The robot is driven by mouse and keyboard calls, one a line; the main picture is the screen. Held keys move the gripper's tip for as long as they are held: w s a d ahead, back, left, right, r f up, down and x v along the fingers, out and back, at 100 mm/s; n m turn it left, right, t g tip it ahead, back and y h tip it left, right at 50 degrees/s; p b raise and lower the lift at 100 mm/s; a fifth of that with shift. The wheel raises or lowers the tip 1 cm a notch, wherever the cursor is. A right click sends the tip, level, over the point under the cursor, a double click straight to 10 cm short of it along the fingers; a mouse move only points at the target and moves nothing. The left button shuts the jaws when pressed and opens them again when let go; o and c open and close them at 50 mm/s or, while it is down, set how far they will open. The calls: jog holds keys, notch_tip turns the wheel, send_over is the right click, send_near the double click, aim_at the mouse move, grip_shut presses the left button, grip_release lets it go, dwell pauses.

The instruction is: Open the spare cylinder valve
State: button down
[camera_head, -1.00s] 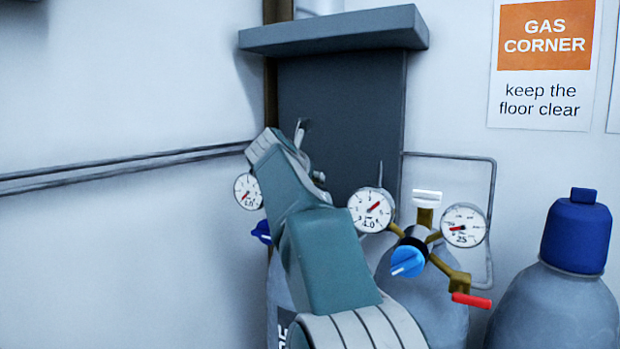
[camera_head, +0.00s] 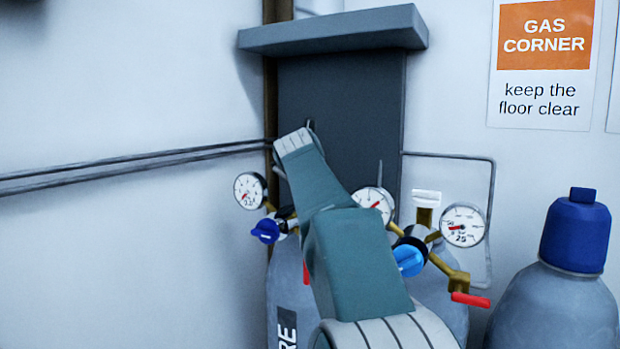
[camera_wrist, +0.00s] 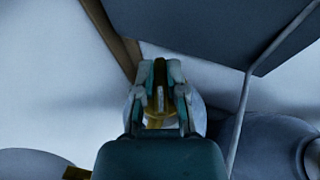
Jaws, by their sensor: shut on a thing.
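The spare cylinder (camera_head: 281,285) stands at the back left in the head view, its label cut off to "RE". Its regulator carries a white gauge (camera_head: 250,191) with the needle low on the left and a dark blue knob (camera_head: 266,231). My arm covers the cylinder's top and the gripper in the head view. In the wrist view my gripper (camera_wrist: 161,70) is shut on the brass-coloured spare cylinder valve (camera_wrist: 159,76), between its fingertips. The fingers hide most of the valve, so how far it is turned cannot be told.
A second cylinder (camera_head: 452,318) stands right beside it, with gauges, a light blue knob (camera_head: 408,260) and a red-handled outlet (camera_head: 470,299). A blue-capped cylinder (camera_head: 575,235) is at far right. A dark panel (camera_head: 345,130) and wall pipes (camera_head: 130,166) lie behind.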

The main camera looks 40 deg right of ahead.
jog(key=c, duration=0.7)
grip_release()
jog(key=shift+w, duration=0.1)
jog(key=shift+w+r, duration=0.1)
jog(key=shift+r, duration=4.75)
